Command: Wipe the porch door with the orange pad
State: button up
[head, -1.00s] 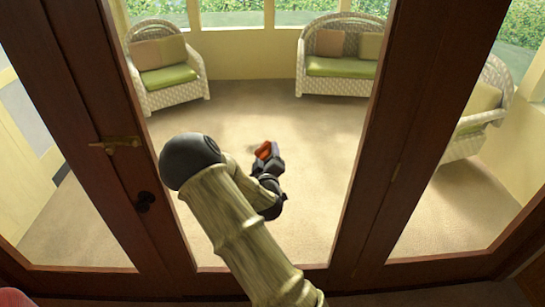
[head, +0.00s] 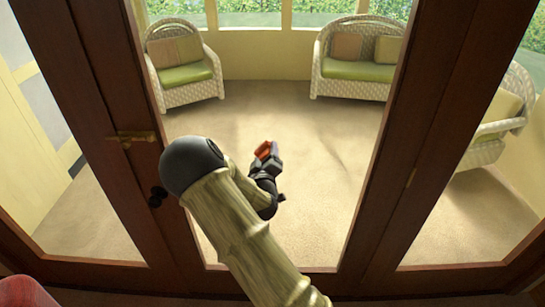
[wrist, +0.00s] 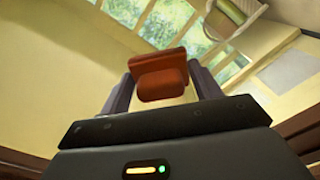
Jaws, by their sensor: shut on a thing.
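The porch door (head: 375,180) is a dark brown wooden frame with large glass panes, a brass handle (head: 132,137) and a dark knob below it. My gripper (head: 266,158) is in front of the middle pane in the head view, shut on the orange pad (head: 265,149). In the wrist view the orange pad (wrist: 160,76) sits between the two grey fingers of my gripper (wrist: 162,95). Whether the pad touches the glass cannot be told.
Through the glass are a wicker chair (head: 185,75) at left, a wicker seat (head: 350,65) at back and another wicker chair (head: 490,118) at right. A red thing (head: 22,291) shows at the lower left corner.

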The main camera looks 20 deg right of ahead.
aim_at(254, 148)
jog(key=shift+w+a, duration=0.1)
jog(key=shift+a, duration=0.15)
jog(key=shift+w+a+r, duration=0.1)
jog(key=shift+w+a, duration=0.2)
jog(key=shift+a, duration=0.55)
jog(key=shift+w+a, duration=0.3)
jog(key=shift+a, duration=0.5)
jog(key=shift+b, duration=0.35)
jog(key=shift+s+d+b, duration=0.3)
jog(key=shift+s+d, duration=0.05)
jog(key=shift+d, duration=0.5)
jog(key=shift+s+d+b, duration=0.25)
jog(key=shift+s+d, duration=0.05)
jog(key=shift+d, duration=0.5)
jog(key=shift+s+d+b, duration=0.25)
jog(key=shift+d+b, duration=0.05)
jog(key=shift+d, duration=0.6)
jog(key=shift+s+d+b, duration=0.25)
jog(key=shift+d, duration=0.65)
